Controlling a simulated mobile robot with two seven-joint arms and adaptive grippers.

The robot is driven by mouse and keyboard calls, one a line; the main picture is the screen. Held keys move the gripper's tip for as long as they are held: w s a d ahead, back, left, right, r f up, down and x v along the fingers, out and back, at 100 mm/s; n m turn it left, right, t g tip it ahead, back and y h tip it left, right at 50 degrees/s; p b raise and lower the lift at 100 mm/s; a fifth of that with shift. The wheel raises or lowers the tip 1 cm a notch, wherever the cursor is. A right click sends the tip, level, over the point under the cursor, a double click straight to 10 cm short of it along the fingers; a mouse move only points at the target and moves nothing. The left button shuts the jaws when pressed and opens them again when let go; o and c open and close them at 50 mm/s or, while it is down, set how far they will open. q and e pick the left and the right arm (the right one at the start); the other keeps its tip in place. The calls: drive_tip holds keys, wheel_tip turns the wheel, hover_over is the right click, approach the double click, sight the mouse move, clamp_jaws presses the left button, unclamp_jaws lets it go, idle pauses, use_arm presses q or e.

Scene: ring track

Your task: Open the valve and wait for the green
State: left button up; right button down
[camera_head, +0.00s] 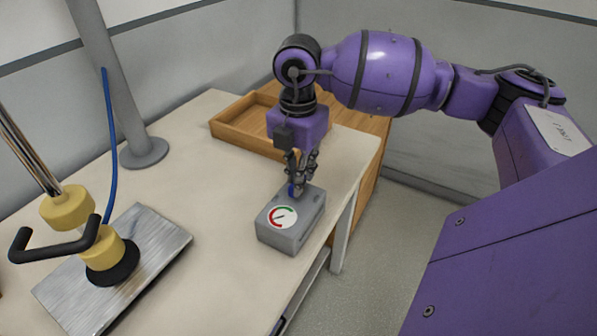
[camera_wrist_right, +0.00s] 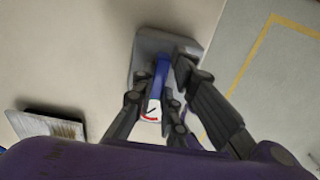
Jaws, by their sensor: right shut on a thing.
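A grey valve box (camera_head: 291,232) sits near the right edge of the table. Its round white gauge (camera_head: 282,217) has a red and a green arc and a dark needle that points to the lower left, by the red arc. My right gripper (camera_head: 297,188) reaches down onto the box behind the gauge and is shut on a blue handle (camera_wrist_right: 161,75). In the right wrist view the handle lies between the fingers, and the grey box (camera_wrist_right: 150,45) is partly hidden by them. My left gripper is not in view.
A wooden tray (camera_head: 232,131) stands at the back of the table (camera_head: 215,215). At the left, a yellow device with a black handle (camera_head: 62,245) stands on a metal plate (camera_head: 150,235), near a grey post (camera_head: 113,85). The table's middle is clear.

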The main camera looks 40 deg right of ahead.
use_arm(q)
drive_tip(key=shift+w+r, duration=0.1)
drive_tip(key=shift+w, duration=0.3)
use_arm(e)
drive_tip(key=c, duration=1.8)
unclamp_jaws()
drive_tip(key=shift+o, duration=0.2)
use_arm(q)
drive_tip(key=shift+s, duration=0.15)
use_arm(e)
drive_tip(key=shift+r, duration=0.1)
wheel_tip(320, 180, up, 12)
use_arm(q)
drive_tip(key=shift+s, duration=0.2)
